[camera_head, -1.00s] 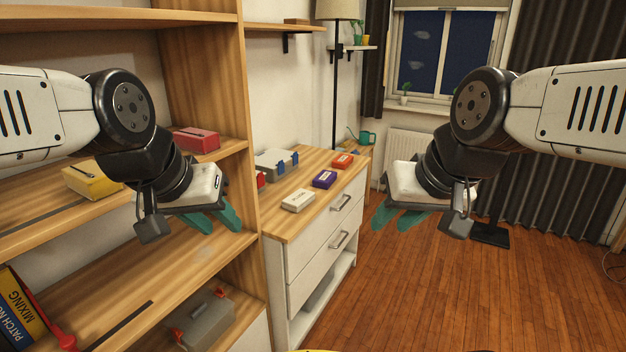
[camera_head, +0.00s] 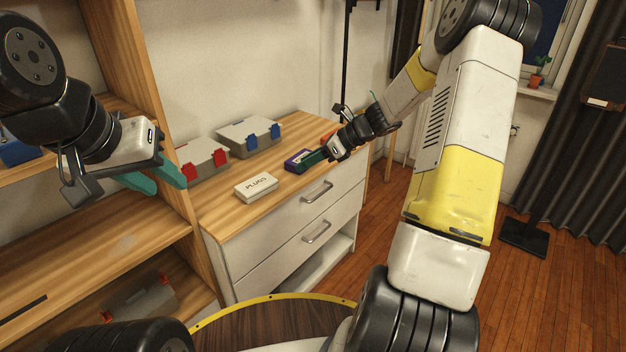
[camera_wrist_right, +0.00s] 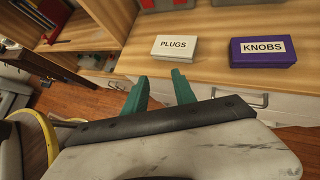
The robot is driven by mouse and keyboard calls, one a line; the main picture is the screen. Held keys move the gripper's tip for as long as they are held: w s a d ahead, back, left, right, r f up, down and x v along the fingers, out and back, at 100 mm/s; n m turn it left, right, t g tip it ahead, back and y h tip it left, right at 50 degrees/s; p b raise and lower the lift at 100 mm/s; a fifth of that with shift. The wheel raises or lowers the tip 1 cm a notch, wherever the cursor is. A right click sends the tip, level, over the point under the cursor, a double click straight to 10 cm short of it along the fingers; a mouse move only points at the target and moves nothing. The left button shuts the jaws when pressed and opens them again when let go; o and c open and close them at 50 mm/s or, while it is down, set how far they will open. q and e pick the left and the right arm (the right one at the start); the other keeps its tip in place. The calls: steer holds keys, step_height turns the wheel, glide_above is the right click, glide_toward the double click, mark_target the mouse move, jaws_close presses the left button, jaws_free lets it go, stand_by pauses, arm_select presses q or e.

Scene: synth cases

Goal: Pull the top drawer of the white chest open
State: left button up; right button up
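The white chest (camera_head: 235,262) with a wooden top stands in the middle of the head view. Its top drawer (camera_head: 285,217) looks closed, with a silver bar handle (camera_head: 318,191) on its front. My right gripper (camera_head: 308,159) is near the chest's front edge, beyond the handle in the head view. In the right wrist view its two teal fingers (camera_wrist_right: 160,78) are apart and empty, near the drawer front; a handle (camera_wrist_right: 243,98) shows to their right, partly hidden by the gripper body. My left gripper (camera_head: 163,184) is open and empty by the wooden shelf.
On the chest top are a white PLUGS box (camera_head: 256,187), a purple KNOBS box (camera_wrist_right: 263,52) and two grey cases, with red (camera_head: 204,160) and blue (camera_head: 248,135) latches. The wooden shelf (camera_head: 150,240) is at left.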

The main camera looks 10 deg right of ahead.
steer(key=w+d+f+m+t+y, duration=0.2)
steer(key=w+d+f+m+t, duration=0.35)
steer(key=f+m, duration=0.6)
steer(key=m+t+h, duration=0.2)
steer(key=m+t, duration=0.1)
steer(key=m, duration=0.8)
glide_toward(324, 192)
steer(key=w+a, duration=0.1)
steer(key=w, duration=0.2)
steer(key=shift+n, duration=0.25)
steer(key=x, duration=0.5)
steer(key=f+x, duration=0.1)
steer(key=x, duration=0.1)
steer(key=shift+a, duration=0.3)
jaws_close()
